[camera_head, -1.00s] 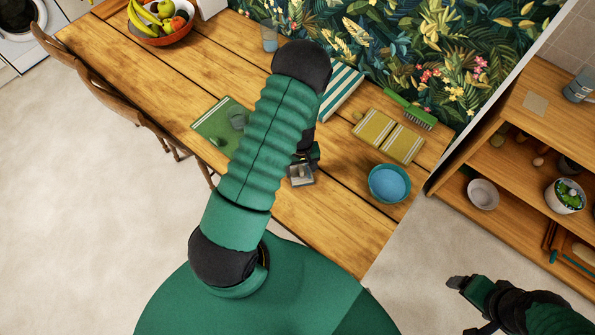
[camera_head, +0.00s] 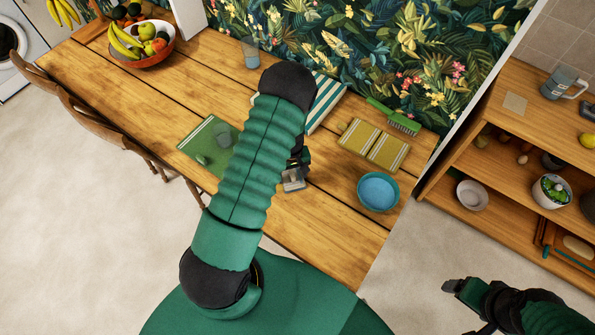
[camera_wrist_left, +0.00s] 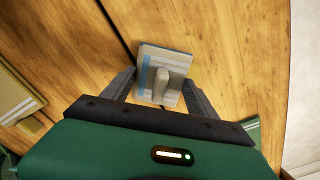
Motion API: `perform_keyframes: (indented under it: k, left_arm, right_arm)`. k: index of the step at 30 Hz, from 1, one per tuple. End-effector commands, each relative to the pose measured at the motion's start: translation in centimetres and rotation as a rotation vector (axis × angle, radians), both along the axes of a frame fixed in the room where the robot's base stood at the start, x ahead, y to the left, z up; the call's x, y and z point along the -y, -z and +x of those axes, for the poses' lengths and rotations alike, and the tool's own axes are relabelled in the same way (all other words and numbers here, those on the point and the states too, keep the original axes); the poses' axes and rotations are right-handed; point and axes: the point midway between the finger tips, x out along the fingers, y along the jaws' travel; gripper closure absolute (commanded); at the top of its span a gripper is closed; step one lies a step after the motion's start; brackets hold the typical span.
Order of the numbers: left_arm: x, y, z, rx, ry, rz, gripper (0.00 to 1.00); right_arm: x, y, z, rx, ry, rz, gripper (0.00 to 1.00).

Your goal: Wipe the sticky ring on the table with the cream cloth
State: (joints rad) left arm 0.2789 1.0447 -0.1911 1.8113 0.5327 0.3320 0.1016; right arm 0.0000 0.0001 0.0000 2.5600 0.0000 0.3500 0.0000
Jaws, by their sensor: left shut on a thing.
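The cream cloth (camera_wrist_left: 165,68) is a small folded pad with blue stripes and a pale upright grip on top. My left gripper (camera_wrist_left: 160,82) is shut on it, one finger on each side, low over the wooden table (camera_head: 325,225). In the head view the cloth (camera_head: 293,184) shows only in part below my left gripper (camera_head: 294,172), and my left arm covers the table behind it. I cannot make out the sticky ring in either view. My right gripper (camera_head: 455,286) is off the table at the lower right; its opening is unclear.
A blue bowl (camera_head: 378,191) stands to the right of the cloth. A glass (camera_head: 250,54) and fruit bowl (camera_head: 145,51) stand further back.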

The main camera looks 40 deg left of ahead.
Motion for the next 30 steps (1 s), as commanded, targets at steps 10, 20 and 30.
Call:
perform_keyframes:
  k: [10,20,30]
  left_arm:
    - [-0.6,0.0,-2.3,-0.001,-0.001,-0.001,0.65]
    - [-1.5,0.2,-5.8,0.0,-0.001,0.0,0.65]
    - [-1.5,0.2,-6.0,-0.001,0.001,0.0,0.22]
  right_arm:
    - [0.0,-0.1,0.0,0.0,0.0,0.0,0.21]
    - [0.0,0.3,0.0,0.0,0.0,0.0,0.21]
    - [0.0,0.3,0.0,0.0,0.0,0.0,0.21]
